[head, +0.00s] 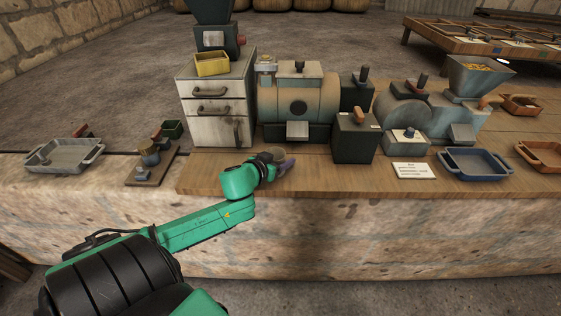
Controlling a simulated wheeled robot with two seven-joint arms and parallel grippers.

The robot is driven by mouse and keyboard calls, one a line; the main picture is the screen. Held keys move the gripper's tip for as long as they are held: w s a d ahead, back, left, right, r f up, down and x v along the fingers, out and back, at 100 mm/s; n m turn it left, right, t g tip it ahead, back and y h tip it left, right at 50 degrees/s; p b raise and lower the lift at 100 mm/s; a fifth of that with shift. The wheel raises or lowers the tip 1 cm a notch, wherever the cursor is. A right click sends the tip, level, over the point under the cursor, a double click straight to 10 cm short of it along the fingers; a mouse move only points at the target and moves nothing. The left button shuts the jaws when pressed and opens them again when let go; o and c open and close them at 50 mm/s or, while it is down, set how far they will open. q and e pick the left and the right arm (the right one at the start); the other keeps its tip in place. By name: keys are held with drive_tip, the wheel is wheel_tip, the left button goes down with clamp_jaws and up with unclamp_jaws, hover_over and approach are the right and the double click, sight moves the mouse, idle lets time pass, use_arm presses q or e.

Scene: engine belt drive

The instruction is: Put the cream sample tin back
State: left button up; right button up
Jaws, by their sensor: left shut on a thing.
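My left gripper (284,165) is just above or at the wooden board, in front of the teal engine. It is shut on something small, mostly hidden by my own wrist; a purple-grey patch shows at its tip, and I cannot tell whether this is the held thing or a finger. I cannot pick out the cream sample tin with certainty. A pale can-like part (266,70) stands at the upper left of the engine (299,104). My right gripper is not in view.
A white drawer cabinet (222,125) with a yellow box (212,64) stands left of the engine. A dark green box (355,140), a white card (414,171) and a blue tray (476,169) are to the right. A grey tray (88,159) is far left. The front board strip is mostly clear.

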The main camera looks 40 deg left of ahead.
use_arm(q)
drive_tip(key=shift+f, duration=0.1)
drive_tip(key=o, duration=1.5)
drive_tip(key=shift+s+r, duration=0.2)
drive_tip(key=shift+r, duration=0.05)
drive_tip(key=p+v, duration=0.2)
drive_tip(key=v, duration=1)
drive_tip(key=shift+w+p, duration=0.1)
drive_tip(key=shift+p, duration=0.2)
drive_tip(key=shift+f, duration=0.1)
